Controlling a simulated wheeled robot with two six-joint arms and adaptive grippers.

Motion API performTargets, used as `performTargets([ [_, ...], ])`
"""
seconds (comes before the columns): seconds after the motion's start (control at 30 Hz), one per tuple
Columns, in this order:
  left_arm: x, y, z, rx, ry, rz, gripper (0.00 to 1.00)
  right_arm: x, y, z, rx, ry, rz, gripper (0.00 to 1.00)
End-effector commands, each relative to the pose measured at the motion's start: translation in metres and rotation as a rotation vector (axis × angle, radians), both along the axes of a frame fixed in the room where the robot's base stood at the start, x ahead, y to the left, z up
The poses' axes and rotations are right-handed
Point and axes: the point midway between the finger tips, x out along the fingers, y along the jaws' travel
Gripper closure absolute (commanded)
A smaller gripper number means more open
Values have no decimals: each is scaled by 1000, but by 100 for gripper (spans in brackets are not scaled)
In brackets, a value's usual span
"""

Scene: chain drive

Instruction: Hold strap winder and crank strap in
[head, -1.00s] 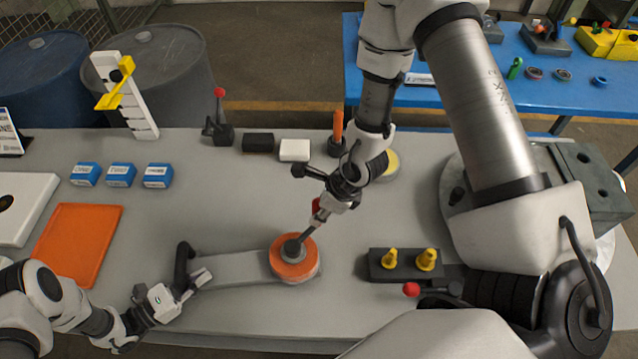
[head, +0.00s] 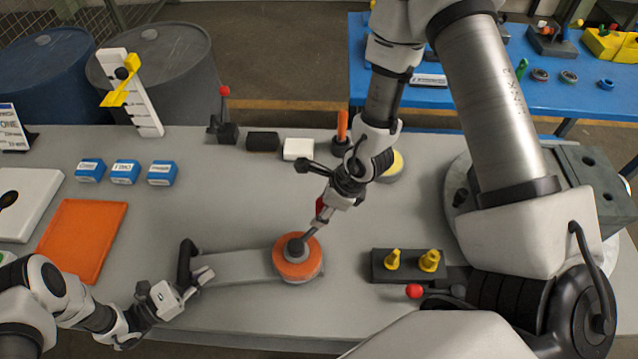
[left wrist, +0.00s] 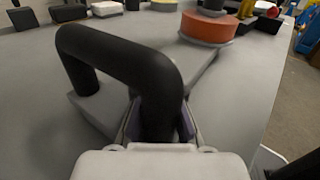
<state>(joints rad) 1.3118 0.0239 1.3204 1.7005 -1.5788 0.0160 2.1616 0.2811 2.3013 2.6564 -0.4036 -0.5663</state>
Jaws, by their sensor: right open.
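The strap winder is a flat grey bar (head: 240,266) with a black loop handle (head: 184,263) at its left end and an orange drum (head: 298,268) at its right end. My left gripper (head: 198,281) is at the handle. In the left wrist view the handle (left wrist: 160,85) passes between its pads, which look closed around it. The drum also shows in the left wrist view (left wrist: 208,27). A dark crank arm rises from the drum's grey hub (head: 296,248) toward my right gripper (head: 320,219). That gripper is open beside a red part, its fingertips close to the crank; contact is unclear.
A dark block with two yellow pegs (head: 410,262) and a red-knobbed lever (head: 414,291) sit right of the drum. An orange tray (head: 82,238) and several blue boxes (head: 125,171) lie left. Black and white blocks (head: 298,148) stand behind. The table between is clear.

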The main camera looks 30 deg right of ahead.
Motion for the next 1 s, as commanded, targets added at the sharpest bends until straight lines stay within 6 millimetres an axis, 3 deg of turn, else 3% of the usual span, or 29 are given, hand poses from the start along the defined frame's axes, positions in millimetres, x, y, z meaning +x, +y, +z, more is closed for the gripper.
performTargets([
  [0.2,0,0,-1,2,1,1,100,1,0,51,1,-5,1,46],
  [0.4,0,0,-1,2,1,1,100,0,0,83,1,0,1,46],
  [0.9,0,0,-1,2,0,1,100,-1,0,87,1,2,1,46],
  [0.93,0,0,-1,2,0,1,85,-1,0,87,1,2,1,46],
  [1.0,0,0,-1,2,0,1,64,-1,0,87,1,2,1,46],
])
